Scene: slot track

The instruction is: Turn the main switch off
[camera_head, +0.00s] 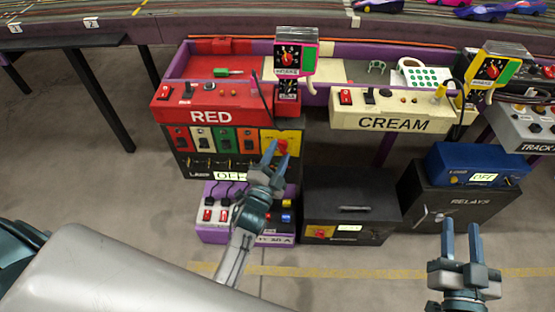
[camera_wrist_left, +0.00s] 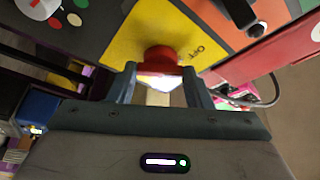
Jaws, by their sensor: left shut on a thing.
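The main switch is a red rotary knob (camera_head: 284,146) on a yellow plate (camera_head: 294,137), at the right end of the row of coloured panels under the RED box. My left gripper (camera_head: 277,149) reaches up to it, fingers around the knob. In the left wrist view the red knob (camera_wrist_left: 161,58) sits between the fingertips (camera_wrist_left: 160,82), and "OFF" is printed on the yellow plate (camera_wrist_left: 140,38) beside it. The knob's front is partly hidden. A display (camera_head: 230,176) below the panels reads OFF, partly cut. My right gripper (camera_head: 461,232) is open and empty at the lower right.
The RED box (camera_head: 210,103) and CREAM box (camera_head: 395,112) stand above. A purple unit (camera_head: 215,234) is below the panels. A black cabinet (camera_head: 352,185) and the RELAYS cabinet (camera_head: 455,200) stand to the right. Grey floor lies in front.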

